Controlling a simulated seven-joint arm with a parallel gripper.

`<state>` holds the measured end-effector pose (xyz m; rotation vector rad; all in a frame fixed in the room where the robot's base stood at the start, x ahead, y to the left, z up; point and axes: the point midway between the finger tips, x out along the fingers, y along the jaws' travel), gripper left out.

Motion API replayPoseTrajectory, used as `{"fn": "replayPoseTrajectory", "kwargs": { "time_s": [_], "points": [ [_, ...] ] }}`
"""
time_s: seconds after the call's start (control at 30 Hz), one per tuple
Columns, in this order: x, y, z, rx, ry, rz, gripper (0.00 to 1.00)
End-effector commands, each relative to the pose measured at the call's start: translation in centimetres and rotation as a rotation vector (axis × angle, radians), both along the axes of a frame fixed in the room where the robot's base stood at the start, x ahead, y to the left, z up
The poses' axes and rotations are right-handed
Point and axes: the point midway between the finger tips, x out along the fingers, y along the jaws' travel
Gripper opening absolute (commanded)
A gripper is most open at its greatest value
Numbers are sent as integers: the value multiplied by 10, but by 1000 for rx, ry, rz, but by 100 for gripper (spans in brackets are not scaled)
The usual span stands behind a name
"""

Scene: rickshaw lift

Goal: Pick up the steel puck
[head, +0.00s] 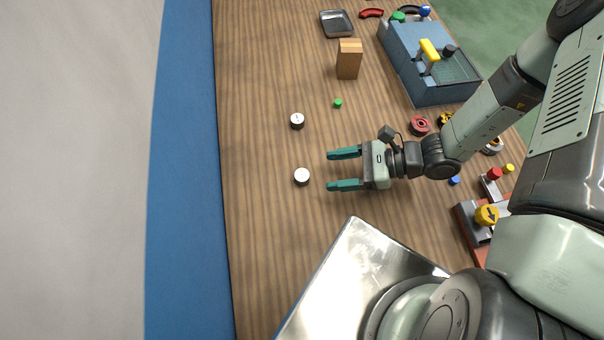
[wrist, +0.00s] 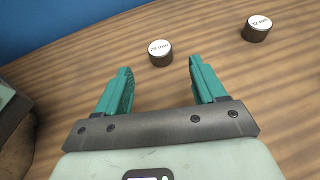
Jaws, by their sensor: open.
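Two small round pucks with dark grey metallic sides and white labelled tops stand on the wooden table. One puck (head: 302,176) is just beyond my fingertips; it also shows in the wrist view (wrist: 160,54), a little past the gap between the fingers. The other puck (head: 297,121) stands further up the table, and in the wrist view (wrist: 257,28) it is to the right, outside the fingers. Their labels end in "mm", but the numbers are too small to read surely. My gripper (head: 329,171) has teal fingers, open and empty, pointing left.
A small green piece (head: 337,103) and a tan wooden block (head: 348,60) stand further up the table (head: 260,240). A blue-grey box (head: 430,75) is at the upper right. Red and yellow parts lie right, near my arm. The table's left side is clear.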

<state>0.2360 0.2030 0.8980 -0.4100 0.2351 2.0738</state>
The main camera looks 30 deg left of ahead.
Motion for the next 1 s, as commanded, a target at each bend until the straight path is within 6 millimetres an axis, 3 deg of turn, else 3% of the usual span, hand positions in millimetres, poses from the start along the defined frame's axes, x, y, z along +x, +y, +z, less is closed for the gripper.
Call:
{"fn": "replayPoseTrajectory", "kwargs": {
  "time_s": [0.6,0.87,1.0],
  "points": [
    [-34,56,-28,-1,-1,2,70],
    [-35,59,-30,-1,-3,1,70],
    [-35,59,-30,-1,-3,1,51]
  ]
}}
